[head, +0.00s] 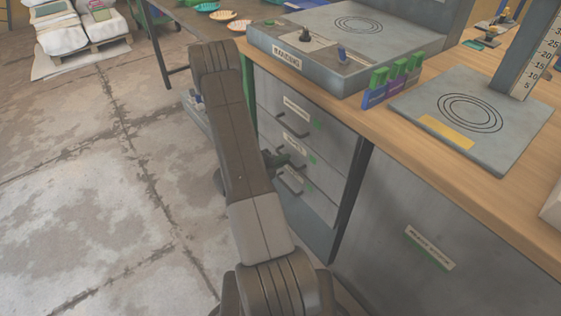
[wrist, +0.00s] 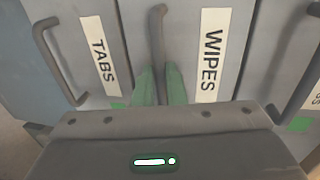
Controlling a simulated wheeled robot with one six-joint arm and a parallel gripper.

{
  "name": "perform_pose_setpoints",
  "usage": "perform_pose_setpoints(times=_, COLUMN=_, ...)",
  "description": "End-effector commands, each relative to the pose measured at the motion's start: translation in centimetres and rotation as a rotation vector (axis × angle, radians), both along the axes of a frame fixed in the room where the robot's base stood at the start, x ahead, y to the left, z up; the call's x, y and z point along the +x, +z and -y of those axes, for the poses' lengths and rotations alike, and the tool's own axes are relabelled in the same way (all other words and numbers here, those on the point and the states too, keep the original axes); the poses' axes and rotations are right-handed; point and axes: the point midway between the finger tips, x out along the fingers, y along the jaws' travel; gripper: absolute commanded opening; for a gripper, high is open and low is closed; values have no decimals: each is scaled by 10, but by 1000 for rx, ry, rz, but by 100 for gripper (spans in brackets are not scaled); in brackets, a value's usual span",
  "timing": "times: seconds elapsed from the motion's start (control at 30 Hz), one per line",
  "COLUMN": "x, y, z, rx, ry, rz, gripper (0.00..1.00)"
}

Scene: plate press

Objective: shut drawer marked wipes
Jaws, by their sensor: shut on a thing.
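The drawer marked WIPES (wrist: 238,50) is in the middle of the wrist view, its white label (wrist: 212,50) readable. Its upright-looking dark bar handle (wrist: 157,45) stands between my gripper's green fingers (wrist: 159,88), which are shut on it. In the head view, my gripper (head: 284,160) is at the middle of the cabinet's drawer fronts, partly hidden by my arm. The drawer labels there are too small to read. The fronts look nearly flush, and I cannot tell whether the wipes drawer stands slightly out.
The TABS drawer (wrist: 80,25) is left of it in the wrist view, with its own handle (wrist: 55,60). Another drawer handle (wrist: 297,70) is on the right. The wooden worktop (head: 384,125) overhangs the cabinet. Open concrete floor (head: 90,200) lies left.

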Motion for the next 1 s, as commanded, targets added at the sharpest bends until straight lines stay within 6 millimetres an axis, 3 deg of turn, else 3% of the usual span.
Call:
perform_pose_setpoints(times=0.03, x=2, y=1, z=1, rx=1, ry=-3, rz=8, gripper=16)
perform_pose_setpoints(times=0.1, x=2, y=1, z=1, rx=0, ry=-4, rz=7, gripper=30)
perform_pose_setpoints(times=0.13, x=2, y=1, z=1, rx=0, ry=-4, rz=7, gripper=32)
perform_pose_setpoints(times=0.53, x=-3, y=3, z=-6, rx=0, ry=-1, rz=4, gripper=32)
perform_pose_setpoints(times=1.0, x=-44, y=19, z=-63, rx=0, ry=1, rz=5, gripper=32)
